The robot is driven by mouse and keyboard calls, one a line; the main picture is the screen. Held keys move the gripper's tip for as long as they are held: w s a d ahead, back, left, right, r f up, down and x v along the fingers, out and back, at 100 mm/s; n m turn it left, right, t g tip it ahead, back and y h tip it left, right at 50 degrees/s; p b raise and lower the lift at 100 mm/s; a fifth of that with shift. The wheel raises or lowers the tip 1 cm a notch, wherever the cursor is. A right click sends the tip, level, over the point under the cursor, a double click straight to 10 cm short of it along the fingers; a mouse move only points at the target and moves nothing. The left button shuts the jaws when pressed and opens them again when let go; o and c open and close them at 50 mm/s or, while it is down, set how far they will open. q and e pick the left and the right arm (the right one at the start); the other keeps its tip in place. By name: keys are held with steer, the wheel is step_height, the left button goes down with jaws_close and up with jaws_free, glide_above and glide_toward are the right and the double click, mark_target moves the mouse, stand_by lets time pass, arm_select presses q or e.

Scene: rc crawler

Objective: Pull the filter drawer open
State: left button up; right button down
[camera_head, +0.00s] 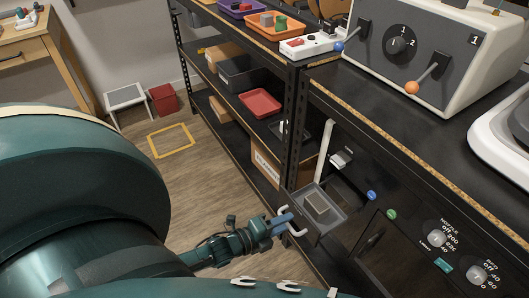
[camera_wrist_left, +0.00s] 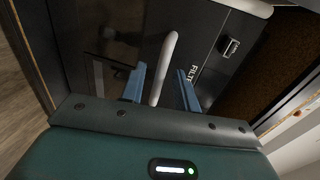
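The filter drawer (camera_head: 325,226) is a dark tray that stands out from the black cabinet front, with its inside and a grey block (camera_head: 318,203) in it showing from above. Its pale bar handle (camera_head: 297,232) is at the drawer's front and also shows in the left wrist view (camera_wrist_left: 168,58), beside a partly hidden "FILT…" label (camera_wrist_left: 194,73). My left gripper (camera_head: 283,222) is at the handle. In the wrist view its blue fingers (camera_wrist_left: 160,86) are apart, one on each side of the bar, with gaps showing. My right gripper is not in view.
The black cabinet carries a blue button (camera_head: 372,195), a green button (camera_head: 391,214) and knobs (camera_head: 437,238). A shelf rack with a red tray (camera_head: 260,103) stands left of it. A grey machine with levers (camera_head: 425,50) sits on top.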

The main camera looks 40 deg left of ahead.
arm_select(q)
steer(key=p+v, duration=0.1)
steer(key=v, duration=1.2)
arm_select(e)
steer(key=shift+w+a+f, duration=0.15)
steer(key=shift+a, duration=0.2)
arm_select(q)
steer(key=shift+r+p, duration=0.15)
steer(key=shift+p, duration=0.2)
